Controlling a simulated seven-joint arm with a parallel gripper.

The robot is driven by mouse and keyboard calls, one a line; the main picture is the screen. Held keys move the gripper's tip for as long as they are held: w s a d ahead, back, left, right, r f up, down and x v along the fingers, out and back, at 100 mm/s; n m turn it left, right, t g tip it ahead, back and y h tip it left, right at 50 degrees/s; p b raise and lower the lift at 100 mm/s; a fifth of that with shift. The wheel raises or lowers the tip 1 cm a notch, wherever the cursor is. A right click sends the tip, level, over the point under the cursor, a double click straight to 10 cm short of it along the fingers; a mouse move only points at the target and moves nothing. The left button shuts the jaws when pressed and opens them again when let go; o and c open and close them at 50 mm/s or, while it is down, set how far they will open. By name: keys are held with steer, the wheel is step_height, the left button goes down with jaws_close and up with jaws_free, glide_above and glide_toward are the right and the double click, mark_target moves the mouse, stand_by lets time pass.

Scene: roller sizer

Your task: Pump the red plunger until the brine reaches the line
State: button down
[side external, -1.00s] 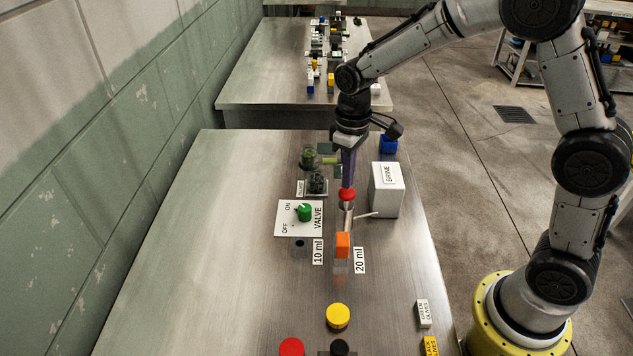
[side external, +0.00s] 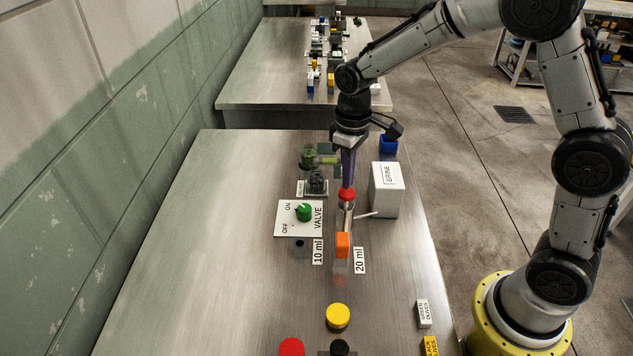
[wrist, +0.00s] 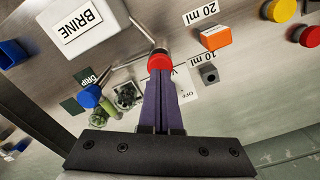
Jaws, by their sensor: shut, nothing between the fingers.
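The red plunger (side external: 347,194) stands upright beside the white BRINE box (side external: 386,190), with a thin pipe between them. My gripper (side external: 347,183) points straight down with its fingertips at the plunger's top. In the wrist view my purple fingers (wrist: 158,80) are together, and their tips meet the red plunger cap (wrist: 159,60). The gripper is shut with nothing between the fingers. The BRINE box also shows in the wrist view (wrist: 110,45). An orange block (side external: 342,245) is beside the 20 ml label (side external: 360,260). I cannot make out a brine level or a line.
A VALVE plate with a green knob (side external: 304,212) is left of the plunger, above the 10 ml label (side external: 318,251). Glass jars (side external: 316,180) stand behind it. A yellow button (side external: 337,317) is in front. The table's left side is clear.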

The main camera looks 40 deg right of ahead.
mark_target(347, 191)
steer(key=shift+f, duration=0.55)
steer(key=shift+f, duration=1.3)
steer(key=shift+r, duration=1.85)
steer(key=shift+r, duration=2.55)
